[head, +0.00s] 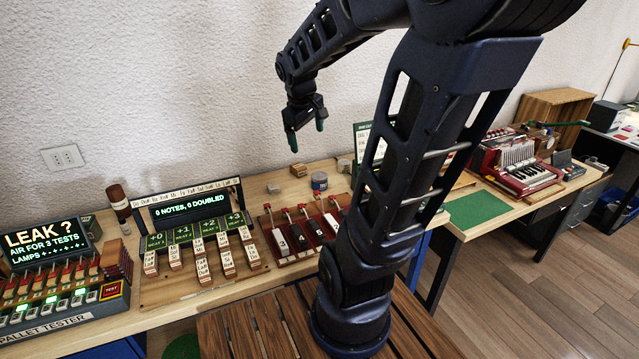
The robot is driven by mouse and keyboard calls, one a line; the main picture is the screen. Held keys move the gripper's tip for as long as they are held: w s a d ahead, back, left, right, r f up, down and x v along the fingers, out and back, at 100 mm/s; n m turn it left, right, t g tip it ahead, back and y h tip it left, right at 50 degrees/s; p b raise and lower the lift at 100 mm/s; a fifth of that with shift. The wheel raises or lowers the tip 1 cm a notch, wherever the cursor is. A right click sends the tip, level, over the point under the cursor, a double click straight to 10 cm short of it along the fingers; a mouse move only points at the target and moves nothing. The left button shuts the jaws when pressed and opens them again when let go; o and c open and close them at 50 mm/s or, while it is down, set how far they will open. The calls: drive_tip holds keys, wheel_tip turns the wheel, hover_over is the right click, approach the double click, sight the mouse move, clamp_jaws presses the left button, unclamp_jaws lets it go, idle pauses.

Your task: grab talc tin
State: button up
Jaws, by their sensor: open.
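A small round grey-blue tin with a pale lid (319,181) stands on the wooden bench near the wall. It looks like the talc tin, but its label is too small to read. My gripper (306,135) hangs in the air, pointing down, above the back of the bench. Its two green-tipped fingers are apart with nothing between them. In the picture the tin is below the gripper and slightly right of it, clear of the fingers.
In front is a red key rack (300,232); left are a note display (190,208), a brown bottle (118,203) and a pallet tester (65,305). A red accordion (522,168) lies right.

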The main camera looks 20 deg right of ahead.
drive_tip(key=w+d+f+n+g+h, duration=0.1)
drive_tip(key=w+d+f+n, duration=0.1)
drive_tip(key=w+f+n, duration=0.3)
drive_tip(key=w+d+f+n+g+h, duration=0.1)
drive_tip(key=w+d+f, duration=0.2)
drive_tip(key=w, duration=0.5)
drive_tip(key=n, duration=0.7)
approach(318, 176)
wheel_tip(318, 176, down, 2)
drive_tip(key=w, duration=0.1)
drive_tip(key=shift+g, duration=0.4)
drive_tip(key=x, duration=0.5)
drive_tip(key=shift+w+f, duration=0.1)
drive_tip(key=shift+w, duration=0.1)
drive_tip(key=shift+s+d+x, duration=0.15)
drive_tip(key=shift+x, duration=1.2)
drive_tip(key=shift+s+d+x, duration=0.1)
drive_tip(key=shift+s+x, duration=0.05)
drive_tip(key=shift+x, duration=1.2)
drive_tip(key=c, duration=1.1)
drive_tip(key=shift+r, duration=0.25)
